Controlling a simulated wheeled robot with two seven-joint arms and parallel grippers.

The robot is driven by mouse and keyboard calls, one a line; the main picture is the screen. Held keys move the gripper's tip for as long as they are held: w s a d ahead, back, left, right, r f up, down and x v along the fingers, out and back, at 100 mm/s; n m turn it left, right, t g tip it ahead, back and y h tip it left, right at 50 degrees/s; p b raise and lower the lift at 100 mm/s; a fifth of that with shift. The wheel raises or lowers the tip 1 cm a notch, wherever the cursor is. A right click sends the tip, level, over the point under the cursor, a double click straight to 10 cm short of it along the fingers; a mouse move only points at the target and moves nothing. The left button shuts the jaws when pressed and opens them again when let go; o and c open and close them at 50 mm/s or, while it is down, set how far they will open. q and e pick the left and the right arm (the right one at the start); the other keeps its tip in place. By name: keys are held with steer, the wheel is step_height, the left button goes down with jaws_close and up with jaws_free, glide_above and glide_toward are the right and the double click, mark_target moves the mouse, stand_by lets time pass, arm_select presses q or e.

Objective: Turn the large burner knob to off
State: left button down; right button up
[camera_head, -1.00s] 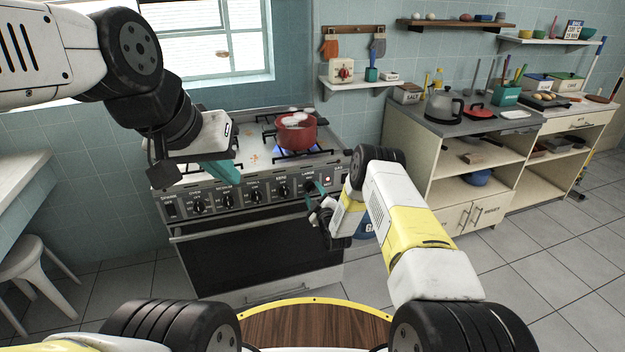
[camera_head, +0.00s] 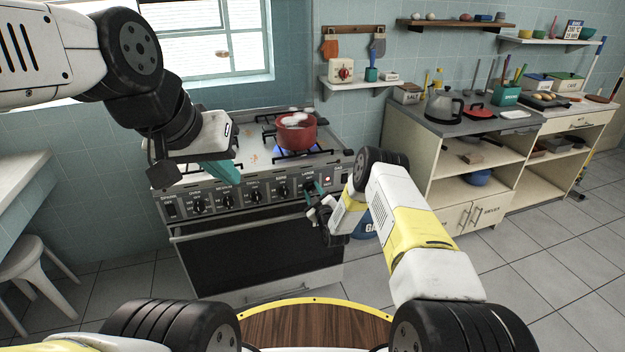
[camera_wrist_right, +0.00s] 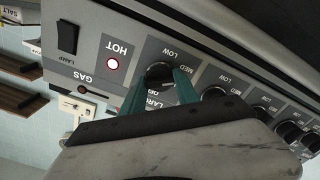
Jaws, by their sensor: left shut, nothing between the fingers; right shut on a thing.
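The large burner knob (camera_wrist_right: 158,72) is a black round knob on the stove's front panel, with the upside-down word LARGE beside it in the right wrist view. My right gripper (camera_wrist_right: 160,90) has its teal fingers on either side of this knob and is shut on it. In the head view my right gripper (camera_head: 315,187) is at the right end of the knob row and largely covers the knob. My left gripper (camera_head: 222,174) is shut and empty, above the stove's front left edge. Blue flame (camera_head: 283,150) shows under the red pot (camera_head: 296,133).
The stove (camera_head: 255,245) has several other knobs (camera_head: 255,195) in a row left of the large one. A counter with a kettle (camera_head: 443,108) stands to the right. A stool (camera_head: 35,270) stands at left.

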steer(key=m, duration=0.3)
steer(key=m, duration=0.4)
steer(key=shift+m, duration=0.8)
